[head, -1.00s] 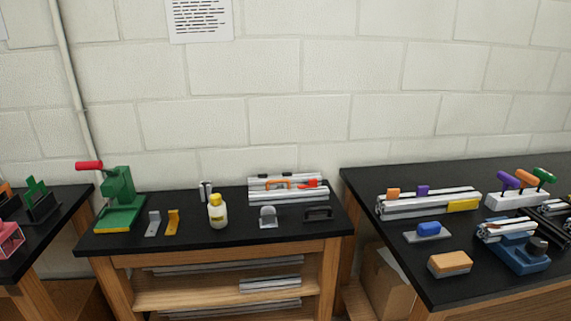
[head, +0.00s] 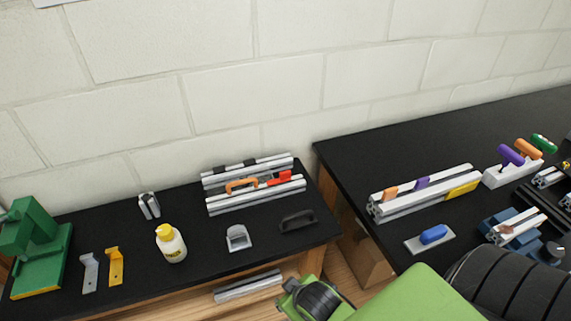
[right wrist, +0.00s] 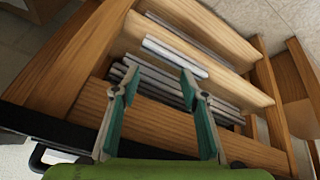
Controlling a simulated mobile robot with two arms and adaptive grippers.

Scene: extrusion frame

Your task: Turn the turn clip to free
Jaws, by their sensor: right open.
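Aluminium extrusion rails (head: 258,198) lie at the back of the middle bench in the head view. An orange handle (head: 242,186) and a small red piece (head: 285,177) sit on them, with dark pieces on the rear rail. I cannot tell for sure which is the turn clip; the red piece may be it. My right gripper (right wrist: 158,80) is open and empty in the right wrist view, over the bench's lower wooden shelves. My green right arm enters the head view from the bottom right, in front of the bench and apart from the rails. My left gripper is not in view.
A yellow-capped bottle (head: 171,243), a grey bracket (head: 238,238) and a black handle (head: 298,221) stand in front of the rails. A green press (head: 36,245) is at the left. The right bench holds more rails (head: 425,193) and several tools. The wall is close behind.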

